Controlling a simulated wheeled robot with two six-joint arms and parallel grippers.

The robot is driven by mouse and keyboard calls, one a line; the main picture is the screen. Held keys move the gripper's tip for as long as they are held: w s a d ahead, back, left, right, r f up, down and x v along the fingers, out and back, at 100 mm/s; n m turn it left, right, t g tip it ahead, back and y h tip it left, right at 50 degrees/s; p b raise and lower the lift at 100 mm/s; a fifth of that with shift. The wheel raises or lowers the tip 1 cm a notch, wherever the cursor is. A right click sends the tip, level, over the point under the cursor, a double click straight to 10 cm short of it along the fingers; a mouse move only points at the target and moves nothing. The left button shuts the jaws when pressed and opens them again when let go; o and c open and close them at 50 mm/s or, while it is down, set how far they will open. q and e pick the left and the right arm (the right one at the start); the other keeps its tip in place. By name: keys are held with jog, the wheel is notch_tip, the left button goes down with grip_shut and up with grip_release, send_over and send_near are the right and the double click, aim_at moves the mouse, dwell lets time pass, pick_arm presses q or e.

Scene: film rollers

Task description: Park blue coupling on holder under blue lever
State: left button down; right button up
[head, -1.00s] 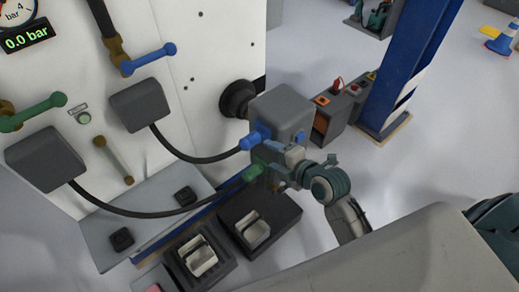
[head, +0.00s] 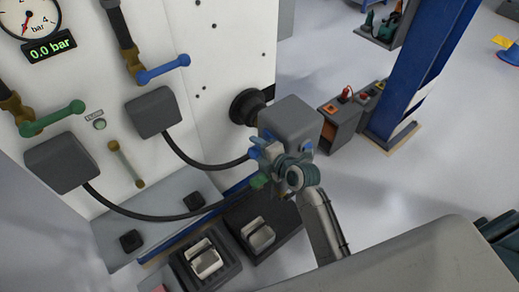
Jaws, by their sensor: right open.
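The blue coupling (head: 254,154) is at the end of a black hose, at the grey block (head: 291,122) on the machine's side. The green coupling (head: 259,181) sits just below it on a second hose. My right gripper (head: 264,156) is open around or right beside the blue coupling and hides part of it; I cannot tell whether it touches. The blue lever (head: 163,69) is on the white panel. Below it, a black holder (head: 193,201) stands empty on the grey shelf. My left gripper is not in view.
A second black holder (head: 131,241) is on the shelf, below the green lever (head: 52,118). The two black hoses (head: 203,164) hang across the front of the panel. Black pedal units (head: 205,262) stand below the shelf. A blue post (head: 410,75) is at the right.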

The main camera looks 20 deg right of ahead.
aim_at(251, 157)
jog(key=c, duration=1.2)
jog(key=shift+o, duration=0.2)
jog(key=shift+s+a, duration=0.1)
jog(key=shift+a, duration=0.1)
jog(key=shift+s+a, duration=0.2)
jog(key=shift+a, duration=0.5)
jog(key=shift+s+a, duration=0.1)
jog(key=shift+a, duration=0.1)
jog(key=shift+s+a, duration=0.2)
jog(key=shift+a, duration=0.3)
jog(key=shift+a, duration=0.25)
